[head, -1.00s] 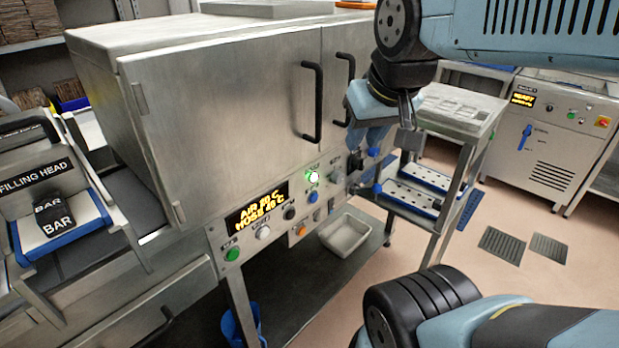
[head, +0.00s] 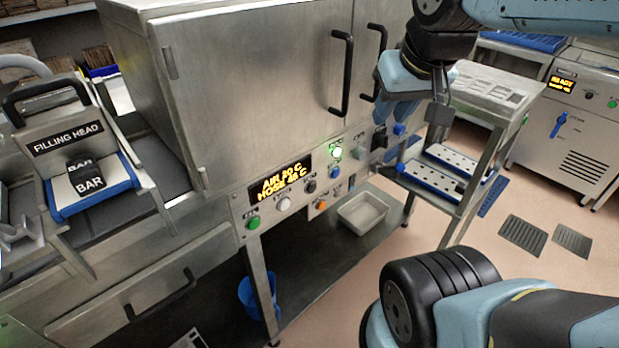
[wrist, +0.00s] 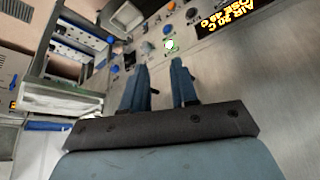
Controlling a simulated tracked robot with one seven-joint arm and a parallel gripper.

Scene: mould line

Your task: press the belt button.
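The control panel (head: 345,178) runs along the lower front of a steel cabinet. It carries a green button (head: 253,222), a lit green button (head: 336,152), a blue button (head: 334,171) and an orange one (head: 320,205). Their small labels are too blurred to read, so I cannot tell which is the belt button. My gripper (head: 390,132) is near the panel's right end, right of the lit button. In the wrist view my gripper (wrist: 160,68) has its two fingers apart with nothing between them. The lit button (wrist: 169,45) shows just past the fingertips; contact is not visible.
The cabinet's black door handles (head: 342,75) stick out above the panel. A steel trolley with blue-edged trays (head: 445,172) stands to the right. A filling head (head: 68,139) is at left. A grey bin (head: 362,210) sits on the lower shelf. Open floor lies at right.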

